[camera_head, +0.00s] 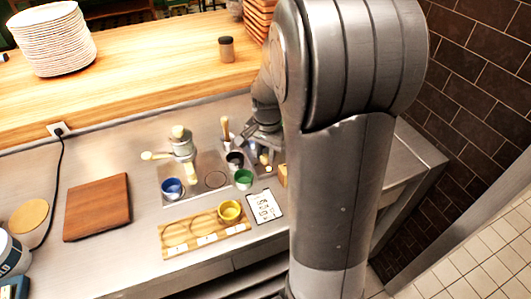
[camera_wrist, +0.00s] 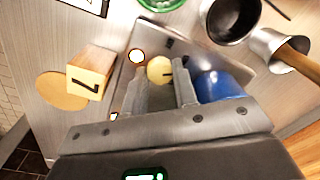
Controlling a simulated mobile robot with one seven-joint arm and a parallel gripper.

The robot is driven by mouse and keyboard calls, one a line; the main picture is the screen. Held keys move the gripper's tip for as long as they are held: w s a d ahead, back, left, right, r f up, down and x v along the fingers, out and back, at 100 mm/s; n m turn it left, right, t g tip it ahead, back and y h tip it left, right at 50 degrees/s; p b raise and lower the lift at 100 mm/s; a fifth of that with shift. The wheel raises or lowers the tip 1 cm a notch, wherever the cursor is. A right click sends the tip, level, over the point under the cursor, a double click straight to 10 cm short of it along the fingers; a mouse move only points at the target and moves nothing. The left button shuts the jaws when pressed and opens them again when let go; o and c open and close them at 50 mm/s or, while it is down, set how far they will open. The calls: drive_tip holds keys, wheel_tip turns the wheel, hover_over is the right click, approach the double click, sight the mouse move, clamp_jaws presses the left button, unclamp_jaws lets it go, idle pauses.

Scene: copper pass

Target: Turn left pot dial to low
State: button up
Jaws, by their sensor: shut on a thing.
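The cream round dial (camera_wrist: 160,70) with a dark pointer mark sits on a metal plate (camera_wrist: 140,38) in the wrist view. My gripper (camera_wrist: 160,88) has one finger on each side of it and is shut on it. A pale round spot near the gripper in the head view (camera_head: 264,158) appears to be the same dial. A blue vessel (camera_wrist: 215,86) stands right beside the right finger, partly hidden by my gripper. I cannot read the dial's setting. My arm hides part of this area in the head view.
Close by are a wooden block with a black mark (camera_wrist: 90,72), a dark-filled cup (camera_wrist: 235,18), a metal pot (camera_wrist: 262,45) with wooden handle, and a green cup (camera_head: 243,178). A wooden rack (camera_head: 174,248) with a yellow cup (camera_head: 229,211) lies in front. A brown board (camera_head: 97,206) is left.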

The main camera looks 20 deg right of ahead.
sight(267, 157)
idle(0.3)
drive_tip(key=o, duration=1)
wheel_tip(267, 157, up, 11)
drive_tip(key=shift+s+d, duration=0.15)
drive_tip(key=shift+s, duration=0.05)
